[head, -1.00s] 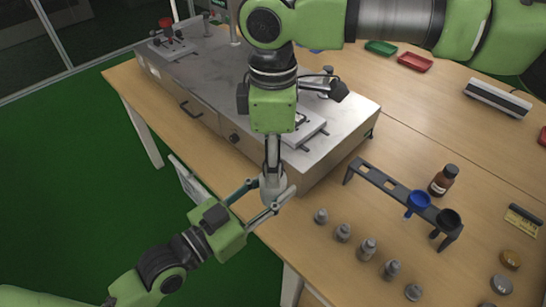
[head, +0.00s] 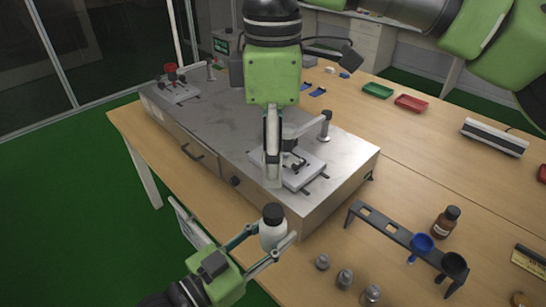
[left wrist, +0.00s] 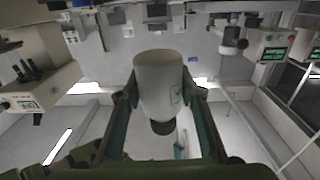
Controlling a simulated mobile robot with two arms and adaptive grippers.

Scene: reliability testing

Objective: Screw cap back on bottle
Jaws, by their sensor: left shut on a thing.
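A white bottle (head: 273,235) with a black cap (head: 273,213) on its top stands roughly upright between the fingers of my left gripper (head: 274,236). The left gripper is shut on the bottle's body and holds it off the table's near edge. In the left wrist view the bottle (left wrist: 160,85) fills the space between the fingers, and the dark cap (left wrist: 163,127) shows at its lower end. My right gripper (head: 272,180) points down above the cap, with a gap between them. Its fingers are seen edge-on, so their opening is hidden.
A grey metal bench unit (head: 215,125) with fixtures stands behind the grippers. At right are a dark rack (head: 395,232) with a blue funnel (head: 421,244), a brown bottle (head: 446,221) and several small grey weights (head: 345,278). Red (head: 411,103) and green (head: 377,90) trays lie farther back.

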